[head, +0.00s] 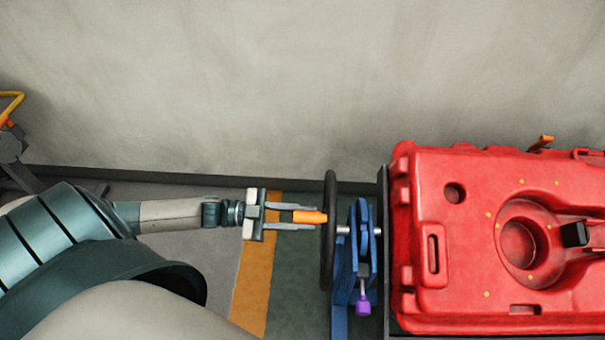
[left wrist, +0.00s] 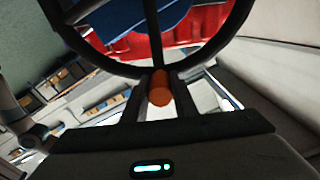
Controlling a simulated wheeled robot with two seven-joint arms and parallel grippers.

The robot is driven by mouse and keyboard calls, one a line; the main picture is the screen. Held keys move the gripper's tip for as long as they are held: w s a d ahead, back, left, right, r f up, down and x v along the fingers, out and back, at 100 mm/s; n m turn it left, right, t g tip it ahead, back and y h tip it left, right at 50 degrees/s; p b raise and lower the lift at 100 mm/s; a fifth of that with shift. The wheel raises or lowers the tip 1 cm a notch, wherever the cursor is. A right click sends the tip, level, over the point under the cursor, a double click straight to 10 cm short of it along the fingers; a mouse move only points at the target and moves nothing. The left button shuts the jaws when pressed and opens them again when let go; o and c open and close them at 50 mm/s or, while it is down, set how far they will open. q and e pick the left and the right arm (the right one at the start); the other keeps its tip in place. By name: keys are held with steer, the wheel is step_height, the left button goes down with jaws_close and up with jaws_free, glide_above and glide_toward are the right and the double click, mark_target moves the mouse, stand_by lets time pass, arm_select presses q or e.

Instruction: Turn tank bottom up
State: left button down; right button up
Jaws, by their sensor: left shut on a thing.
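The red tank (head: 465,260) is at the right of the head view, with a round recess and several holes on the face I see. It is mounted beside a blue stand (head: 341,285). A black handwheel (head: 329,225) stands edge-on at the stand's left side, joined by a shaft. An orange handle (head: 309,217) sticks out from the wheel to the left. My left gripper (head: 291,217) is shut on the orange handle; its fingers lie on both sides of it. In the left wrist view the handle (left wrist: 159,88) sits between the fingers, below the wheel rim (left wrist: 107,67). My right gripper is not in view.
A purple-tipped pin (head: 363,304) is low on the blue stand. A grey wall (head: 250,90) runs behind everything. An orange floor stripe (head: 255,280) lies left of the stand. A yellow-and-grey object (head: 10,130) is at the far left.

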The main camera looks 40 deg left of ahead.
arm_select(q)
steer(key=w+a+r+n+b, duration=0.1)
steer(key=w+a+n, duration=0.1)
steer(key=w, duration=0.3)
steer(key=shift+a+n, duration=0.4)
steer(key=shift+a, duration=0.25)
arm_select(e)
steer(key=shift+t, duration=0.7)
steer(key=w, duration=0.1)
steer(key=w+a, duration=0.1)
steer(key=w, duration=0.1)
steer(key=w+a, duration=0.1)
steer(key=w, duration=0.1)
arm_select(q)
steer(key=shift+w, duration=0.1)
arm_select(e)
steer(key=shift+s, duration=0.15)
arm_select(q)
steer(key=c, duration=1.5)
jaws_free()
steer(key=shift+o, duration=0.3)
steer(key=shift+w, duration=0.1)
steer(key=shift+d, duration=0.1)
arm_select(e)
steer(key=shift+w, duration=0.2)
arm_select(q)
steer(key=shift+s, duration=0.2)
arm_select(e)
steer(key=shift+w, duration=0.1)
